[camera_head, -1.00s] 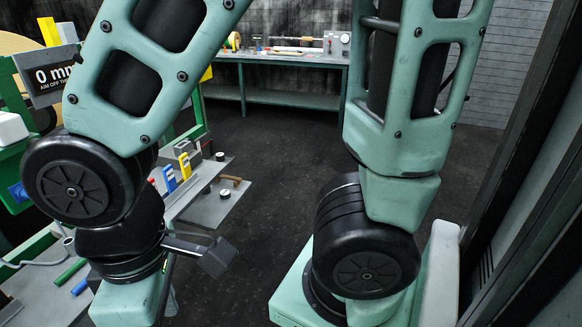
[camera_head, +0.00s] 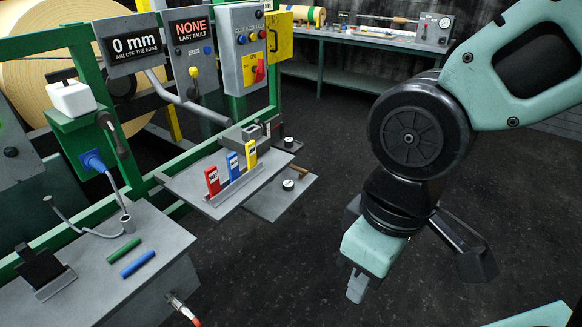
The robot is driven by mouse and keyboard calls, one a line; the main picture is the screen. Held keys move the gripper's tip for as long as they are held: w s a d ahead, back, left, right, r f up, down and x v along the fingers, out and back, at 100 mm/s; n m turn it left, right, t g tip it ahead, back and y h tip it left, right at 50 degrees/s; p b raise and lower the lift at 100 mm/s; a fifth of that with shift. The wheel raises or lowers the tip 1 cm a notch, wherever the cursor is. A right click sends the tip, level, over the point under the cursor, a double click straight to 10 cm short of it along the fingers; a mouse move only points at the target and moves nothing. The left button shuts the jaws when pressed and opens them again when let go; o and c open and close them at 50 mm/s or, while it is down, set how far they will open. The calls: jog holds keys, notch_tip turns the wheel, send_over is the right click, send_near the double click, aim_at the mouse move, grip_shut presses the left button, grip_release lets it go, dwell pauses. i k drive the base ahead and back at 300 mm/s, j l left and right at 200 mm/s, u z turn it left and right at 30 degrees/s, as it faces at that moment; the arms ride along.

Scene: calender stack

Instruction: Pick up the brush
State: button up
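A small brown-handled item (camera_head: 299,171), likely the brush, lies at the back of the low grey shelf (camera_head: 268,207), just behind a round dial gauge (camera_head: 288,184). It is too small to make out bristles. My gripper (camera_head: 357,288) hangs at the end of my arm over the dark floor, to the right of and nearer than the shelf, well apart from the brown item. Only part of its fingers shows below the pale green hand, and nothing is seen held; whether it is open is unclear.
A grey ledge (camera_head: 190,187) with red, blue and yellow tags stands beside the low shelf. A bench at lower left carries green (camera_head: 124,250) and blue (camera_head: 138,264) rods. Control boxes and a large roll stand behind. Floor between shelf and arm is clear.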

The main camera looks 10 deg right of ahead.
aim_at(304, 172)
jog(key=i+l+u, duration=0.15)
jog(key=i+l, duration=0.35)
jog(key=i, duration=0.25)
jog(key=i+l+u, duration=0.15)
jog(key=i+l, duration=0.4)
jog(key=i, duration=0.15)
